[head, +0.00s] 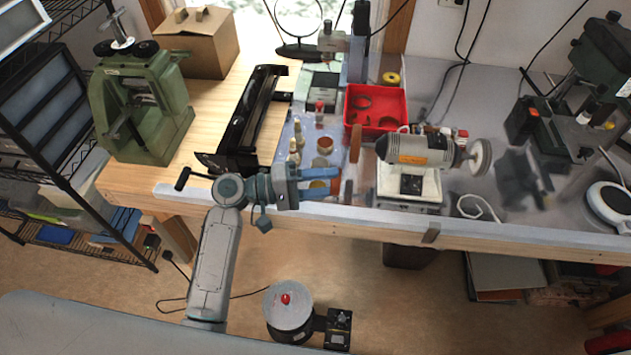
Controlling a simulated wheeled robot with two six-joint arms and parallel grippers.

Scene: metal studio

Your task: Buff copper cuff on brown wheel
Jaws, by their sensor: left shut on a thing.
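My left gripper (336,182) reaches over the bench front edge, its blue fingers pointing right. It is shut on the copper cuff (348,191), a small brown-copper piece seen nearly edge-on at the fingertips. The brown wheel (355,144) is seen edge-on at the left end of the grey buffing motor (418,150), a little beyond the cuff; a gap shows between them in the picture. A pale wheel (480,160) is on the motor's right end. My right gripper is not in view.
A red tray (376,92) with dark rings stands behind the motor. Small bottles and copper-toned pots (324,146) stand behind my left gripper. A black metal piece (240,125) and a green machine (140,105) are at left. A drill press (600,70) stands at right.

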